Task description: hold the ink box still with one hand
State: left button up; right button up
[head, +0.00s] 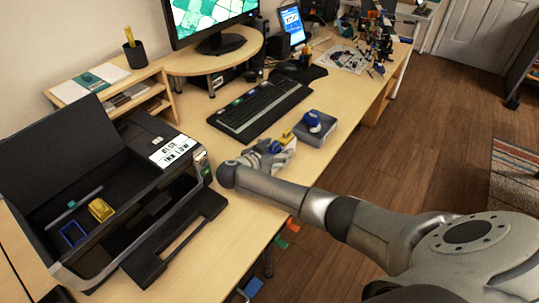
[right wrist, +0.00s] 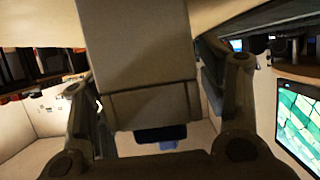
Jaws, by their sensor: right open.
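A small grey box (head: 315,128), which I take to be the ink box, sits on the desk near its front edge. A blue piece (head: 312,119) shows at its top and a yellow piece (head: 286,137) at its left. My right gripper (head: 284,146) is at the box's near left side, fingers toward it. In the right wrist view, a grey block (right wrist: 140,60) lies between the open fingers, with a blue part (right wrist: 160,133) at its end. I cannot tell whether the fingers touch it. My left gripper is not in view.
An open printer (head: 120,190) with a yellow cartridge (head: 101,210) and a blue one (head: 72,233) inside stands at the left. A keyboard (head: 260,108) lies behind the box. A monitor (head: 214,20) stands at the back.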

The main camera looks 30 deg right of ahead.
jog(key=shift+w+d+f, duration=0.1)
jog(key=shift+d+f, duration=0.05)
jog(key=shift+d, duration=0.1)
jog(key=c, duration=1.1)
dwell(0.6)
jog(key=o, duration=1.1)
